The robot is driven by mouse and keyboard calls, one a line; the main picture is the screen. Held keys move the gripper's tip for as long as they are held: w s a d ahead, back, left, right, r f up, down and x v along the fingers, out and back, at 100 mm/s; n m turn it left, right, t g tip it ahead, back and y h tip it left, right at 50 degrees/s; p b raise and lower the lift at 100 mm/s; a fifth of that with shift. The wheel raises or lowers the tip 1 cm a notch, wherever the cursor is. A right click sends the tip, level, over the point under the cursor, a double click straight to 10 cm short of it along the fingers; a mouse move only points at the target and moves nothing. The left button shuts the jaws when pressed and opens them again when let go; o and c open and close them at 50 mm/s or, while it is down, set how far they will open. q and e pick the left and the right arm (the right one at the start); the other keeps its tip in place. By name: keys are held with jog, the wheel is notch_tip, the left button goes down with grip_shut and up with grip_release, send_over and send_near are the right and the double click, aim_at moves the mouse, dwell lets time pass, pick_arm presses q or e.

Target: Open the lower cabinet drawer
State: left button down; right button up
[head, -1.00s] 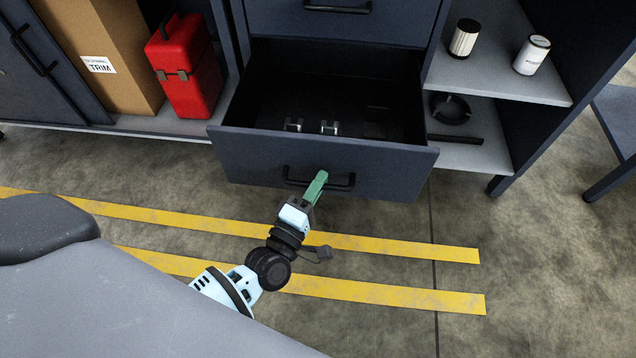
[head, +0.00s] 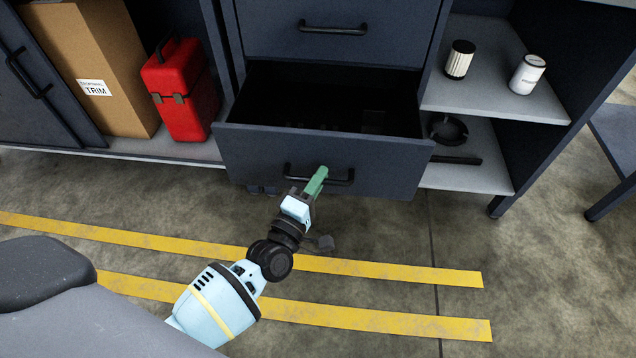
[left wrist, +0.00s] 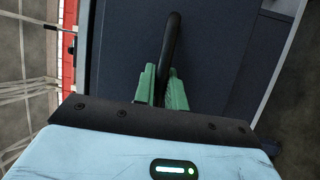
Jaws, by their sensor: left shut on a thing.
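The lower cabinet drawer (head: 270,155) is dark blue-grey and stands partly pulled out, its inside dark and partly hidden by the front panel. Its black bar handle (head: 342,182) is on the front. My left gripper (head: 316,182) has green fingers and is shut on this handle near its middle. In the left wrist view the handle (left wrist: 172,42) passes between the fingers of the gripper (left wrist: 163,88). My right gripper is not in view.
A shut drawer (head: 290,42) is above. To the left are a red case (head: 185,90) and a cardboard box (head: 95,60). Two canisters (head: 459,60) (head: 526,75) stand on the right shelf. Floor with yellow stripes (head: 380,268) is clear before the drawer.

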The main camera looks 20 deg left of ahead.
pick_arm(q)
jog(key=c, duration=1.7)
grip_release()
jog(key=shift+c, duration=0.2)
jog(key=shift+s, duration=0.15)
jog(key=d+p+v, duration=0.1)
jog(key=v, duration=0.6)
jog(key=shift+s+a, duration=0.3)
jog(key=shift+a, duration=0.2)
jog(key=shift+f, duration=0.1)
